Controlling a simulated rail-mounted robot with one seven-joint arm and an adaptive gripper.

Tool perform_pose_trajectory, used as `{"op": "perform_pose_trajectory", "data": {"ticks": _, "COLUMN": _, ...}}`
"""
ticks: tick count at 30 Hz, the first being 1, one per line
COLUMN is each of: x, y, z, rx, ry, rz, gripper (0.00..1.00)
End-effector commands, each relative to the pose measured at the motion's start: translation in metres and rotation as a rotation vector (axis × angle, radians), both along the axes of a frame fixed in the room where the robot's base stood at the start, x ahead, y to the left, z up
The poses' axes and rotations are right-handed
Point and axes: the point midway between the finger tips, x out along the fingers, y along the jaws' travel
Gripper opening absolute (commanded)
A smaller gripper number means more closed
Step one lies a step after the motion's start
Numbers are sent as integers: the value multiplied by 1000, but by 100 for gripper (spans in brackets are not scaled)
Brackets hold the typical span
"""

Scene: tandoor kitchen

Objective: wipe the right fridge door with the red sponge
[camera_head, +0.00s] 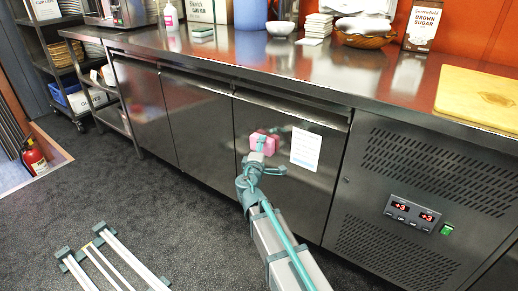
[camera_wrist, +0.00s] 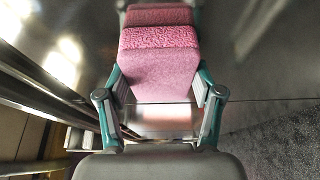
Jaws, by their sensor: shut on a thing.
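The red sponge, pinkish in colour (camera_head: 264,142), is in my gripper (camera_head: 268,153) in front of the right fridge door (camera_head: 235,135), the steel door with a paper sheet on it. In the wrist view the sponge (camera_wrist: 160,70) sits between both fingers of my gripper (camera_wrist: 160,95), which are shut on its sides. Its far end is at or very near the shiny door surface, where its reflection shows. I cannot tell for sure whether it touches. My arm hides the lower part of the door.
A white paper sheet (camera_head: 305,149) is on the door right of the sponge. A vented panel with red displays (camera_head: 411,214) is further right. The steel countertop (camera_head: 230,55) above carries a cutting board (camera_head: 480,97) and several items. The dark floor (camera_head: 130,205) at left is mostly clear.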

Motion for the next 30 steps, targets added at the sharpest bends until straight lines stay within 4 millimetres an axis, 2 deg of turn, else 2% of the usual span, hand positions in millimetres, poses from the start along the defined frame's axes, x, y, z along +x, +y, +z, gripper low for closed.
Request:
{"op": "perform_pose_trajectory", "data": {"ticks": 1, "x": -3, "y": -8, "z": -1, "rx": 1, "ry": -1, "rz": -15, "gripper": 38}}
{"op": "perform_pose_trajectory", "data": {"ticks": 6, "x": -12, "y": -20, "z": -1, "rx": 1, "ry": -1, "rz": -16, "gripper": 38}}
{"op": "perform_pose_trajectory", "data": {"ticks": 14, "x": -20, "y": -31, "z": 0, "rx": 1, "ry": -1, "rz": -16, "gripper": 38}}
{"op": "perform_pose_trajectory", "data": {"ticks": 23, "x": -19, "y": -26, "z": 0, "rx": 0, "ry": -1, "rz": -12, "gripper": 38}}
{"op": "perform_pose_trajectory", "data": {"ticks": 30, "x": -9, "y": -9, "z": -1, "rx": 1, "ry": 0, "rz": -8, "gripper": 38}}
